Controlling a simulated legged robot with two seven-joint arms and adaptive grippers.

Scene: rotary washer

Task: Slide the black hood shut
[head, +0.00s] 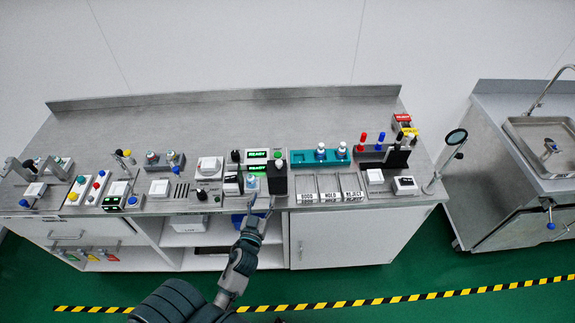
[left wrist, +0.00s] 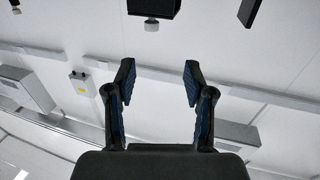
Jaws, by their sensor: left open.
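A black box-like piece (head: 277,181), which looks like the black hood, stands near the front edge of the bench, right of its middle. A lit green display is just behind and left of it. My left gripper (head: 260,203) is open and empty at the bench's front edge, just below and left of the black piece. I cannot tell whether they touch. In the left wrist view my left gripper (left wrist: 159,84) shows two spread fingers with nothing between them. A dark box with a pale knob (left wrist: 152,22) shows above them. My right gripper is not in view.
The steel bench (head: 225,110) carries several switch and button stations on both sides. A teal tray (head: 303,159) with white-capped bottles stands right of the black piece, with labelled bins (head: 329,183) in front. A sink unit (head: 545,135) stands at the right. The back strip of the bench is clear.

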